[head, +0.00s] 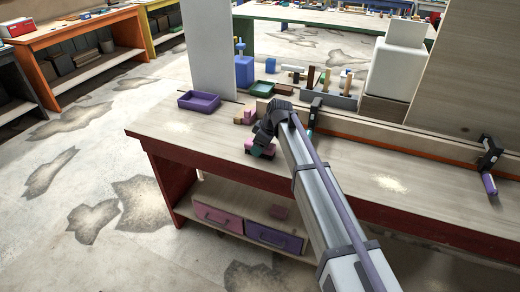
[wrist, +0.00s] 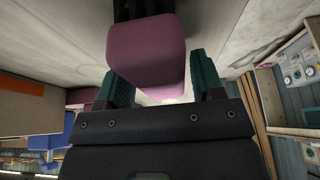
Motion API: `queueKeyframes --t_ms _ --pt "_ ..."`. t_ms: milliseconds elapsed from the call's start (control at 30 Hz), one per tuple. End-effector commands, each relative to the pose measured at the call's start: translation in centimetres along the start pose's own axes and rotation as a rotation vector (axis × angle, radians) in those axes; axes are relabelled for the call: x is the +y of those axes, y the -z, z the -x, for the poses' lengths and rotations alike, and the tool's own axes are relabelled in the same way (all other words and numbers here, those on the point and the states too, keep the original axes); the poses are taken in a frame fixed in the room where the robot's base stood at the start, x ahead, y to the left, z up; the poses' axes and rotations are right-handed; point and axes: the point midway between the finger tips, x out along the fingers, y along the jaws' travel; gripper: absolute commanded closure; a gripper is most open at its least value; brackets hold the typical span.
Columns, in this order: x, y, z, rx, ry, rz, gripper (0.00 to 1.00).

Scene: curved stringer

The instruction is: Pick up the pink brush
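The pink brush (wrist: 146,42) fills the upper middle of the wrist view. It has a blocky pink body, with dark bristles at the top edge of the picture. My gripper (wrist: 160,85) has two teal fingers spread apart, with the lower end of the pink body showing between them. A light gap shows beside the right finger, and I see no clear grip. In the head view my gripper (head: 262,152) is low over the near bench top, and a pink bit of the brush (head: 249,145) shows at its left. My wrist hides most of the brush there.
On the bench (head: 165,130), a purple tray (head: 199,102) and a small pink block group (head: 244,117) lie behind my gripper. The bench's left end is clear.

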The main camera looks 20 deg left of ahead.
Motion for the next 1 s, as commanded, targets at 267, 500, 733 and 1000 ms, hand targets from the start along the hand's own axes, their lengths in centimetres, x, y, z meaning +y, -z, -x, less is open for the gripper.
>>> queueKeyframes --t_ms 267,500,733,1000 --pt "0.0 0.0 0.0 0.0 0.0 0.0 0.66" --pt "0.0 0.0 0.0 0.0 0.0 0.0 0.84" --pt "0.0 0.4 1.0 0.0 0.0 0.0 0.84" --pt "0.0 2.8 6.8 0.0 0.0 0.0 0.84"
